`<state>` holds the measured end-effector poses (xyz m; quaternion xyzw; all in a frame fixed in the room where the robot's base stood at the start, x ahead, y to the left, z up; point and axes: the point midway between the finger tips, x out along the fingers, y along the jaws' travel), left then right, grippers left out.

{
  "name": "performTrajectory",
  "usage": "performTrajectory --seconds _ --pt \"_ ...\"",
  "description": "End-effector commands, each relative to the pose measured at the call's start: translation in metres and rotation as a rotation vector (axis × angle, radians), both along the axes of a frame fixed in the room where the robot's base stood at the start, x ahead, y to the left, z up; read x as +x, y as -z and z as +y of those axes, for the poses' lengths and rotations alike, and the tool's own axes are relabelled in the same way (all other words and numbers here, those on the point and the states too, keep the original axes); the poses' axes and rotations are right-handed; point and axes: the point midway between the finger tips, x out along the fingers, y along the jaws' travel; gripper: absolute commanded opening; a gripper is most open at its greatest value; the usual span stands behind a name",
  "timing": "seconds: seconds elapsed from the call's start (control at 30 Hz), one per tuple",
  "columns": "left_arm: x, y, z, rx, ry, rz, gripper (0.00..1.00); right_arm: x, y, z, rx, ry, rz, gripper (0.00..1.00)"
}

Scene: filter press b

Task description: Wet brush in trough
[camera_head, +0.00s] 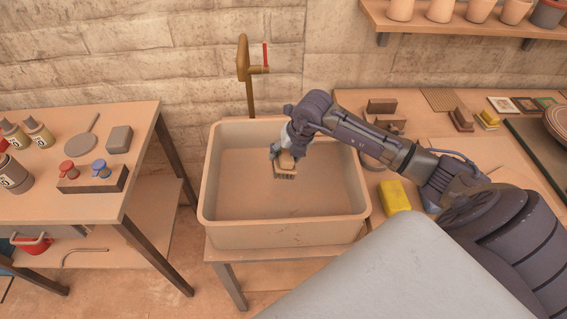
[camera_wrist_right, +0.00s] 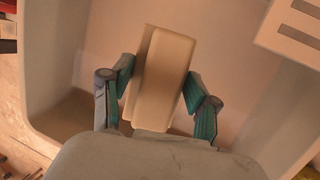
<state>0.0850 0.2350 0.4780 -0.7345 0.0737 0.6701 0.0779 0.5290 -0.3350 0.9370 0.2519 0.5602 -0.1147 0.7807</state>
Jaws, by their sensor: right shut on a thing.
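My right gripper (camera_head: 279,153) is shut on a brush (camera_head: 285,170) with a light wooden back and dark bristles pointing down. The brush is inside the outline of the beige trough (camera_head: 286,234), toward its back middle; how far it is above the trough's floor is hard to tell. In the right wrist view, the brush's beige block (camera_wrist_right: 165,78) sits between the two teal fingers of the right gripper (camera_wrist_right: 160,85), with the trough's wall (camera_wrist_right: 50,70) around it. Whether the trough holds water is unclear. My left gripper is not in view.
A brass tap with a red handle (camera_head: 265,55) stands behind the trough. The left table holds a block with red and blue knobs (camera_head: 93,179) and several bottles. The right table holds a yellow sponge (camera_head: 395,196) and other brushes (camera_head: 462,118). A shelf with pots (camera_head: 440,11) hangs above.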

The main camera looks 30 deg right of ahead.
Motion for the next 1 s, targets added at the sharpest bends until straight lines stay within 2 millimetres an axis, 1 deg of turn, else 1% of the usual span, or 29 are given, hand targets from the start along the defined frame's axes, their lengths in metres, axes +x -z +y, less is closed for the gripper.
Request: performTrajectory --seconds 0.03,0.8,0.9,1.0 --pt "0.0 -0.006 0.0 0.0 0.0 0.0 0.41 0.0 -0.008 0.0 0.0 -0.001 -0.002 0.32" --pt "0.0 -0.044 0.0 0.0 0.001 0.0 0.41 0.001 -0.069 0.0 0.0 0.0 -0.002 0.32" --pt "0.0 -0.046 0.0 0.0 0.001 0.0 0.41 0.0 -0.073 0.0 0.001 0.0 -0.003 0.32" --pt "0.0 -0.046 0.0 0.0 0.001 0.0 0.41 0.0 -0.072 0.0 0.0 0.0 -0.001 0.32"
